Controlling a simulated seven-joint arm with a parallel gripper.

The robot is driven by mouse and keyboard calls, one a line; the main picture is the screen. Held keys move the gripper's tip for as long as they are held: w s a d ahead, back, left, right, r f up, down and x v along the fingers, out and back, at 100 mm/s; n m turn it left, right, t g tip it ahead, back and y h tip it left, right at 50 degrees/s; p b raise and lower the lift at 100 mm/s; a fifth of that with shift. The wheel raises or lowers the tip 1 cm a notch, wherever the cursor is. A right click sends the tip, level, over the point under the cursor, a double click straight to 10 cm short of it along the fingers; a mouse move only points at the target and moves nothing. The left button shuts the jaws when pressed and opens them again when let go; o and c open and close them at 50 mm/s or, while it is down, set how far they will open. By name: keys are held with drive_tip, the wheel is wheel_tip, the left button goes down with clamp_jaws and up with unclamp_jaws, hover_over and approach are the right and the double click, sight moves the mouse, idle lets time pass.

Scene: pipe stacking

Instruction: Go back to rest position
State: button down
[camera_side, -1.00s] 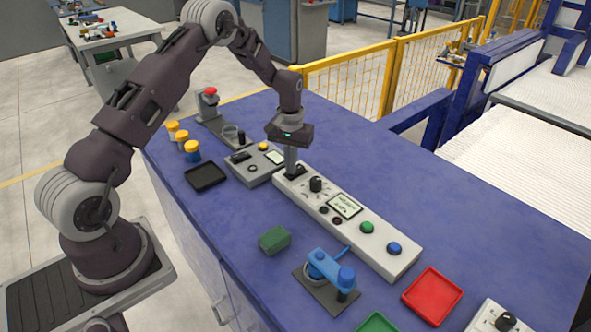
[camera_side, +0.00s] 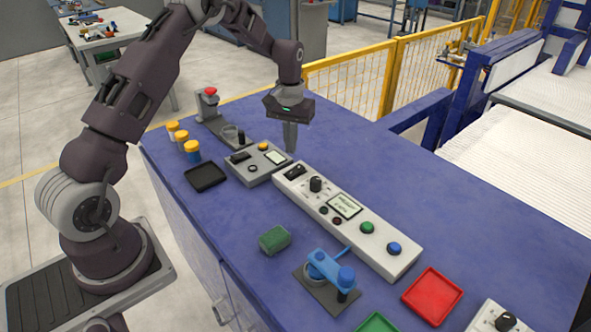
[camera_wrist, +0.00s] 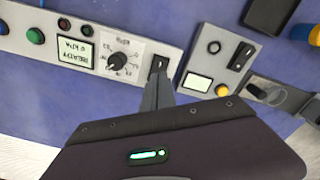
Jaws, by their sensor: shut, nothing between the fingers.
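My gripper (camera_side: 291,148) is shut and empty. In the side view it points straight down above the blue workbench (camera_side: 440,180), over the far end of the long grey control panel (camera_side: 378,238). In the wrist view my gripper (camera_wrist: 158,84) covers part of the panel's edge, just by the black rocker switch (camera_wrist: 159,63). The fingertips look apart from the panel and raised above it, though the exact height is hard to tell.
A smaller grey device (camera_side: 256,164) stands left of my gripper. A black tray (camera_side: 205,176), yellow-capped jars (camera_side: 182,137), a green block (camera_side: 274,240), a blue pipe assembly (camera_side: 328,274) and a red tray (camera_side: 432,296) lie around. The bench beyond the panel is clear.

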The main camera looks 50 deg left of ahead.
drive_tip(key=s+d+r+m+t, duration=0.1)
drive_tip(key=s+d+r, duration=0.4)
drive_tip(key=r, duration=0.4)
drive_tip(key=s+d+r+m+t, duration=0.2)
drive_tip(key=s+d+r, duration=0.3)
drive_tip(key=r, duration=0.5)
drive_tip(key=s+d+r+m+t, duration=0.1)
drive_tip(key=s+d, duration=0.2)
drive_tip(key=s, duration=0.8)
drive_tip(key=s+d+r+m+t, duration=0.1)
drive_tip(key=s+d+m, duration=0.1)
drive_tip(key=s, duration=0.8)
drive_tip(key=shift+s+d+t, duration=0.3)
drive_tip(key=shift+s+d, duration=0.1)
drive_tip(key=shift+d, duration=0.2)
